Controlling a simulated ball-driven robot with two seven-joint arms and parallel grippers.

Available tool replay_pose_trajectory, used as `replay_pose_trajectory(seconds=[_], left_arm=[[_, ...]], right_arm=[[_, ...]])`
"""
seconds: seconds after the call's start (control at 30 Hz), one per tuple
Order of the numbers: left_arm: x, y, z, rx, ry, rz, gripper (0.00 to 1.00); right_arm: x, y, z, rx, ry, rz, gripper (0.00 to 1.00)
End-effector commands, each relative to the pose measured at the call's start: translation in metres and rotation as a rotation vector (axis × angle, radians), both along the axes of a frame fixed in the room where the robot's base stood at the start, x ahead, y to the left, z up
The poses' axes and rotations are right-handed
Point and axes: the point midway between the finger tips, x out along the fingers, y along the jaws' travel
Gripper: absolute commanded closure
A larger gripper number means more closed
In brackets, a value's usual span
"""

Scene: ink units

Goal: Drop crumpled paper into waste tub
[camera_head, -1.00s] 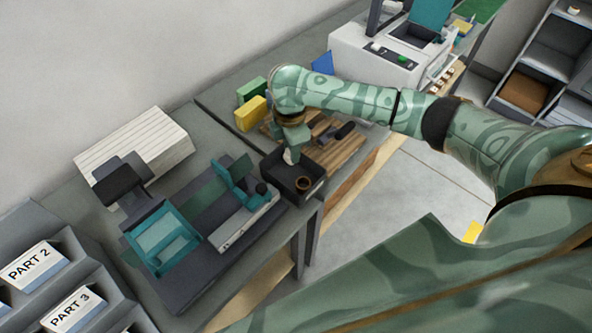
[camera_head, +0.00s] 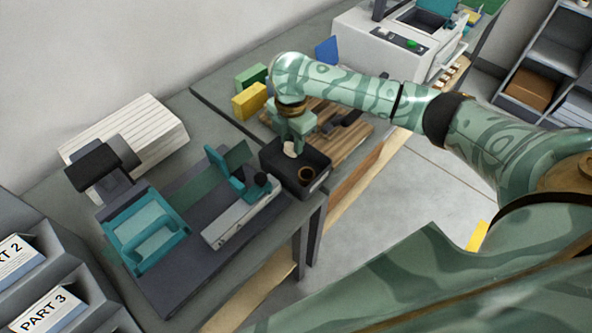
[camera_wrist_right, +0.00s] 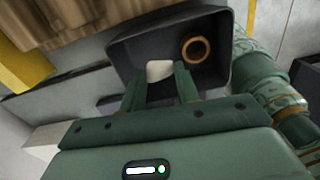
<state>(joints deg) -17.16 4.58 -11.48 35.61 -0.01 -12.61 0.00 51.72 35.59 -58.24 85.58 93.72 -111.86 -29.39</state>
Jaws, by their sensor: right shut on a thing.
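The crumpled paper (camera_head: 290,149) is a small whitish lump at the tips of my right gripper (camera_head: 295,143). In the right wrist view the paper (camera_wrist_right: 159,70) sits between the two fingertips of the gripper (camera_wrist_right: 160,82), which is shut on it. The waste tub (camera_head: 318,186) is a dark open box on the table. In the right wrist view the paper appears over the opening of the tub (camera_wrist_right: 222,82); its exact height is hard to tell. A brown ring-shaped thing (camera_head: 306,174) lies in the tub, and shows as a ring (camera_wrist_right: 195,50) there too. My left gripper is not in view.
A wooden board (camera_head: 340,145) with dark objects lies behind the tub. Yellow (camera_head: 249,101) and green (camera_head: 251,76) blocks stand at the back. A teal and grey device (camera_head: 240,210) stands left of the tub. A white printer-like machine (camera_head: 385,50) is at the back right.

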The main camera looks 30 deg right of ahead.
Motion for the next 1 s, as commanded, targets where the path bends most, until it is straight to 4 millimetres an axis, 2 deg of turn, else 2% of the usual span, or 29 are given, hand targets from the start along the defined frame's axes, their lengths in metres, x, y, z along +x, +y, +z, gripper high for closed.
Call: replay_pose_trajectory(seconds=[0.3,0.33,0.4,0.67,0.77,0.87,1.0], left_arm=[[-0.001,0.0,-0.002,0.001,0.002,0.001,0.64],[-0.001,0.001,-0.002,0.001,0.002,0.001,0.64],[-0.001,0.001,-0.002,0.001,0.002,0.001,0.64],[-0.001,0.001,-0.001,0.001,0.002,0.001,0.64],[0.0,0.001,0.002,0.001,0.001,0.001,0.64],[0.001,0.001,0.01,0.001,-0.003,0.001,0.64],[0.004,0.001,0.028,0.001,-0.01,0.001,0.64]], right_arm=[[0.0,0.0,0.0,0.0,-0.001,-0.001,0.9],[0.0,0.0,0.0,0.0,-0.001,-0.001,0.6],[0.0,0.0,0.0,0.0,-0.001,-0.001,0.43],[0.0,0.0,0.0,0.0,-0.001,-0.001,0.43],[0.0,0.0,0.007,0.001,-0.002,-0.001,0.43],[0.001,0.0,0.024,0.0,-0.005,-0.001,0.43],[0.001,0.0,0.062,0.0,-0.007,0.0,0.43]])
